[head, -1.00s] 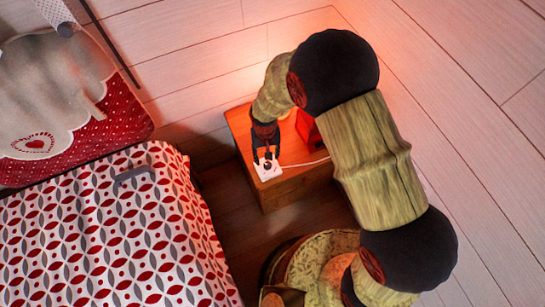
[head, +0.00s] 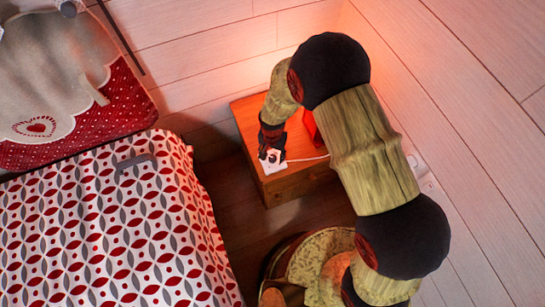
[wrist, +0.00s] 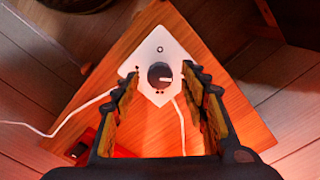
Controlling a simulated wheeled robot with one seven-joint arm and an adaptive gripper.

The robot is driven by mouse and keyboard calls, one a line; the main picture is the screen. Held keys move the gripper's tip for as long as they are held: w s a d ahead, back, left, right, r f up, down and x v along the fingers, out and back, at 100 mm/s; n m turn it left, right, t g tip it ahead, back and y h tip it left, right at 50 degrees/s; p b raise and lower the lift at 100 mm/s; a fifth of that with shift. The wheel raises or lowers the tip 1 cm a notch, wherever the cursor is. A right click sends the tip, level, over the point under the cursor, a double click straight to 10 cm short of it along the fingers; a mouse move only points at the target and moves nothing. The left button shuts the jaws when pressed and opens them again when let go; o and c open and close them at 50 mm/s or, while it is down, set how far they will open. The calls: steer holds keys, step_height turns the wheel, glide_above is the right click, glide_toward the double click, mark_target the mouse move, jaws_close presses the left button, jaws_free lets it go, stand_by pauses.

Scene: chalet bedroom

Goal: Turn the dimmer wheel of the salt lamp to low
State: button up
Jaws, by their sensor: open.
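The dimmer is a white plate (wrist: 150,50) with a round black wheel (wrist: 160,75) that has a light pointer mark towards the right. It lies on the wooden bedside table (head: 290,184), near its front corner. A white cord runs from it. My gripper (wrist: 162,80) is open above the plate, with one finger on each side of the wheel; I cannot tell whether they touch it. In the head view my gripper (head: 271,146) hides part of the plate (head: 275,168). The salt lamp's body is hidden behind my arm; its orange glow shows on the wall.
A red object (head: 310,128) stands on the table beside my gripper. A bed with a red and white patterned cover (head: 110,225) is at the left. Wall sockets (head: 421,172) are at the right.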

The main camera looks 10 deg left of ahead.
steer(key=shift+f, duration=0.45)
steer(key=shift+c, duration=0.5)
jaws_close()
